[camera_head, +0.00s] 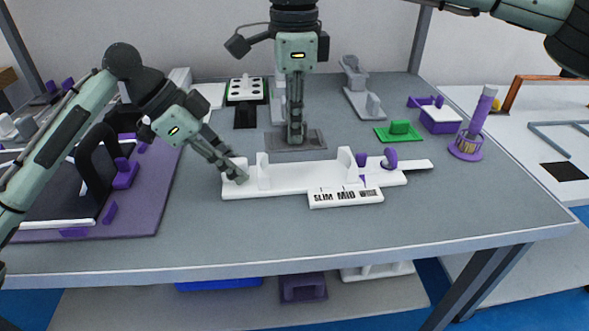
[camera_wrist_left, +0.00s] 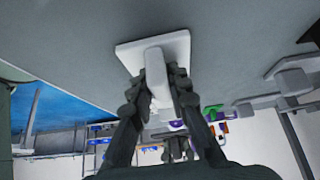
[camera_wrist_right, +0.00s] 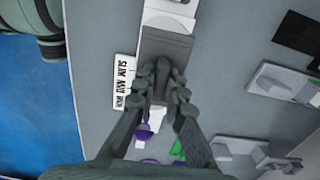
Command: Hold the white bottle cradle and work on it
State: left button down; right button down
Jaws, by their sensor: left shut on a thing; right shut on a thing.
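The white bottle cradle (camera_head: 290,178) lies on the grey table, a long base with upright end pieces, a "SLIM MID WIDE" label plate (camera_head: 345,198) and a purple knob (camera_head: 390,159) at its right. My left gripper (camera_head: 236,173) is shut on the cradle's left end; the left wrist view shows a white upright part (camera_wrist_left: 157,75) between the fingers. My right gripper (camera_head: 295,136) points down just behind the cradle, shut on a grey flat-based piece (camera_head: 310,141). The right wrist view shows this grey piece (camera_wrist_right: 163,45) overlapping the cradle; I cannot tell whether they touch.
A purple board (camera_head: 150,215) with a dark panel fills the left of the table. Behind are a white holed block (camera_head: 244,88), grey white-based fixtures (camera_head: 365,102) and a green block (camera_head: 399,132). A purple post stand (camera_head: 478,120) stands right. The table front is clear.

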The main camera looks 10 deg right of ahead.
pick_arm(q)
jog(key=shift+a+f, duration=0.1)
jog(key=shift+f, duration=0.2)
jog(key=c, duration=1.5)
grip_release()
jog(key=shift+o, duration=0.7)
jog(key=shift+r, duration=0.1)
